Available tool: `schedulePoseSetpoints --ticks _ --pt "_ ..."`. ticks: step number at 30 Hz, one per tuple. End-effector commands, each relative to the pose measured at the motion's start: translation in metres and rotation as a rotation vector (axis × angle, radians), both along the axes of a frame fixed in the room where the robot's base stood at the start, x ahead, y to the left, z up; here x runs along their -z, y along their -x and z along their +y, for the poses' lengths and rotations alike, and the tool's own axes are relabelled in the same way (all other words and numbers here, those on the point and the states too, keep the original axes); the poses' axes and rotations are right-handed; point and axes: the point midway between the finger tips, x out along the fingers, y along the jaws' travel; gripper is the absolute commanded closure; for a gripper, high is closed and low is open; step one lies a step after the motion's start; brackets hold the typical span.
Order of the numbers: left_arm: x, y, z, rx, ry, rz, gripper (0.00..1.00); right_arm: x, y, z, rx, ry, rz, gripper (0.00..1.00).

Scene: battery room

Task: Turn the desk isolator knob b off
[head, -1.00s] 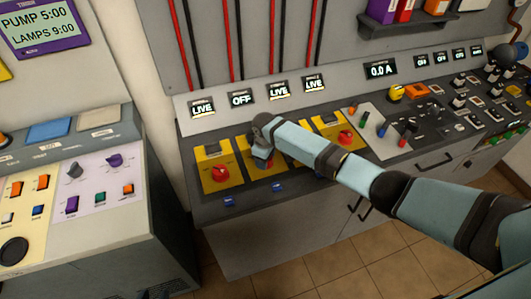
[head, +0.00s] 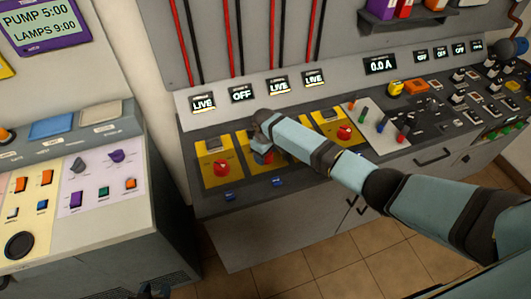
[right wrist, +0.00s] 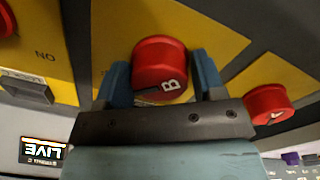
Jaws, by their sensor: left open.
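The red isolator knob b (right wrist: 160,68), marked with a white B, is on a yellow plate in the right wrist view. My right gripper (right wrist: 162,85) has one blue finger on each side of it, both close against its sides. In the head view my right gripper (head: 263,140) is at the second yellow plate from the left and mostly hides the knob. The second display (head: 242,95) above reads OFF. My left gripper (head: 152,291) shows only partly at the bottom edge, away from the desk, open.
A neighbouring red knob (head: 221,168) is left of my right gripper, and another (head: 345,132) is to its right. The first display (head: 203,104) reads LIVE, as do the third and fourth. My right forearm crosses the desk. A separate console (head: 80,180) stands at left.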

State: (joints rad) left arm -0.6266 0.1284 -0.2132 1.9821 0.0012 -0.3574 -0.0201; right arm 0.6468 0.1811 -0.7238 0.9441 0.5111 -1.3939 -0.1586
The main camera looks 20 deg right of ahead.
Motion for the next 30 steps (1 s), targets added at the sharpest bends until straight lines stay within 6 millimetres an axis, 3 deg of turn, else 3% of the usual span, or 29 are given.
schedulePoseSetpoints --ticks 2,14,30 --pt "-0.001 -0.001 0.0 0.0 0.001 -0.003 0.57 0.0 0.0 0.0 0.0 0.0 0.0 0.21" --pt "-0.002 -0.004 0.0 0.0 0.0 -0.007 0.57 -0.01 -0.001 0.0 -0.002 -0.002 -0.002 0.21" --pt "0.01 0.001 -0.001 0.001 0.003 0.003 0.57 -0.119 0.001 0.003 -0.001 -0.001 -0.004 0.21"
